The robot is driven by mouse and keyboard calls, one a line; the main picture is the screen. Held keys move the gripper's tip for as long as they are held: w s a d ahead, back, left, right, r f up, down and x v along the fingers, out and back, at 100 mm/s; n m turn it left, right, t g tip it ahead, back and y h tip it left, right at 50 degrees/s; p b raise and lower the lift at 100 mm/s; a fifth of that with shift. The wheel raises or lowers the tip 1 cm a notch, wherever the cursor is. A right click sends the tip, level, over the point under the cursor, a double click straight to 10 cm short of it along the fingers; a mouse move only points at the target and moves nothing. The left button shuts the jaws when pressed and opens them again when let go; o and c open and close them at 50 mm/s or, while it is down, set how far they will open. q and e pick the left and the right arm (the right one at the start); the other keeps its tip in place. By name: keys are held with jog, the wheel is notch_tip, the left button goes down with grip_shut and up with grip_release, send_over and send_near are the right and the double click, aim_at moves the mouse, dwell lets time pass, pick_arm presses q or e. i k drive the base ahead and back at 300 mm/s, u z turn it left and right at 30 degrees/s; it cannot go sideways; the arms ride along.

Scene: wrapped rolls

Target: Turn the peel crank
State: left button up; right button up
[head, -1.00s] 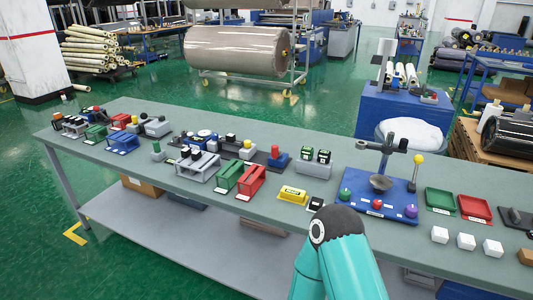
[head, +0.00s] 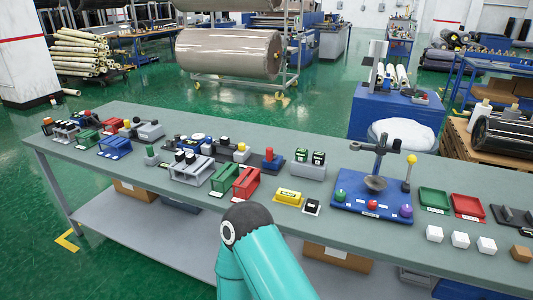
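No crank labelled as such is readable, so I cannot tell which part is the peel crank. A blue station (head: 350,207) stands on the right half of the workbench. It carries a dark post with a crossarm (head: 381,147), a dark bowl (head: 375,184), and green, red and purple knobs along its front. An upright lever with a yellow ball (head: 408,160) rises at its right side. One of my teal arm links rises from the bottom edge in front of the bench, left of the station. Neither gripper is in view.
The grey workbench (head: 300,225) holds several small fixtures on its left half. A yellow labelled block (head: 289,197) lies left of the station. Green (head: 435,198) and red (head: 468,206) trays, white cubes (head: 460,240) and a brown cube (head: 521,254) lie to its right.

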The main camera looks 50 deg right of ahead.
aim_at(270, 155)
jog(key=z, duration=0.15)
jog(key=k, duration=0.95)
jog(key=z, duration=0.6)
jog(key=i, duration=1)
